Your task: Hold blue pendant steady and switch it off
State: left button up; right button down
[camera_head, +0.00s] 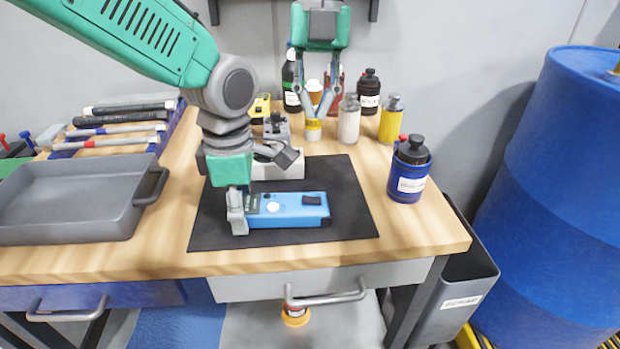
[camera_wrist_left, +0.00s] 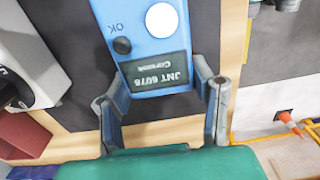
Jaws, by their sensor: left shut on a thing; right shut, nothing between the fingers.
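The blue pendant (camera_head: 290,212) lies on the black mat (camera_head: 355,222) on the workbench. It has a white round spot and a dark switch-like part near its right end. My left gripper (camera_head: 240,206) is shut on the pendant's left end. In the left wrist view the pendant (camera_wrist_left: 150,50) shows a dark display, a black button (camera_wrist_left: 122,45) marked OK and the white spot. The left fingers (camera_wrist_left: 160,92) flank its display end. My right gripper (camera_head: 319,114) is shut and empty at the back, in front of several bottles.
A grey tray (camera_head: 70,225) stands at the left, with several tools behind it. A blue cup (camera_head: 409,183) holding a dark bottle stands right of the mat. Bottles, including a yellow one (camera_head: 390,122), line the back. A blue drum (camera_head: 560,200) stands beyond the right edge.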

aim_at(318, 201)
jog(key=x, duration=1.1)
jog(key=shift+w+f, duration=0.2)
jog(key=shift+w, duration=0.1)
jog(key=shift+a+f, duration=0.2)
jog(key=shift+f, duration=0.6)
jog(key=shift+f+h, duration=0.15)
jog(key=shift+h, duration=0.15)
jog(key=shift+d, duration=0.75)
jog(key=s+a+v, duration=0.1)
jog(key=a+v, duration=0.1)
jog(key=v, duration=1.1)
jog(key=shift+w+a+r, duration=0.15)
jog(key=shift+a+r, duration=0.05)
jog(key=shift+r, duration=0.35)
